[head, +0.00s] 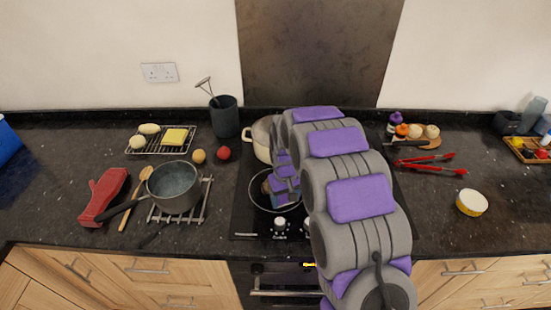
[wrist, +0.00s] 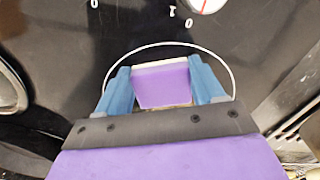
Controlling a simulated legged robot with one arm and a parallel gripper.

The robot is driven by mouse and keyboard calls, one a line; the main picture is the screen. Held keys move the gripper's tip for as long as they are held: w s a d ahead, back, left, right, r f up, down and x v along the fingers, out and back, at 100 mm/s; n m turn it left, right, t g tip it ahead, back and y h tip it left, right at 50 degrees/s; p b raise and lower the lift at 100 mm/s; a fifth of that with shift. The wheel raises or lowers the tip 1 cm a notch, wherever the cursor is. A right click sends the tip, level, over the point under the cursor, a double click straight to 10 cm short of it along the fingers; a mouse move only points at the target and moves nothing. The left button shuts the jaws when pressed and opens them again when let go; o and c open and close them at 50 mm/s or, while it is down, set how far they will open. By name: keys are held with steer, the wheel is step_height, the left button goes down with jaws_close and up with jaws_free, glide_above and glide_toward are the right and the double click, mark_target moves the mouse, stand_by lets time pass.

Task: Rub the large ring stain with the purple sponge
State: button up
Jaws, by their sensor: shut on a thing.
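My gripper (wrist: 160,82) is shut on the purple sponge (wrist: 163,84), which sits between its two blue fingers in the wrist view. The sponge has a pale far edge. In the head view my gripper (head: 284,198) is low over the black hob (head: 246,218), inside a thin pale circle. A brownish patch (head: 266,187) shows just left of the gripper within this circle. It may be part of the large ring stain; my gripper and the sponge hide much of that spot. I cannot tell whether the sponge touches the hob.
A cream pot (head: 259,147) stands behind my gripper on the hob. Knobs (head: 280,223) are at the hob's front. A grey saucepan (head: 174,188) sits on a trivet to the left. Red tongs (head: 430,165) and a yellow-sided bowl (head: 471,203) lie right.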

steer(key=shift+s+a+r, duration=0.2)
steer(key=shift+s+a, duration=0.5)
steer(key=shift+a, duration=0.05)
steer(key=shift+w+r+p, duration=0.1)
steer(key=shift+r+p, duration=0.3)
steer(key=shift+r, duration=0.45)
steer(key=d+r, duration=0.1)
steer(key=d+r+p, duration=0.1)
steer(key=r, duration=0.1)
steer(key=shift+d, duration=0.15)
steer(key=shift+r, duration=0.4)
steer(key=shift+w+a+r+p, duration=0.1)
steer(key=shift+a+r+p, duration=0.45)
steer(key=shift+a+r, duration=0.45)
steer(key=shift+d, duration=0.8)
steer(key=shift+a, duration=0.1)
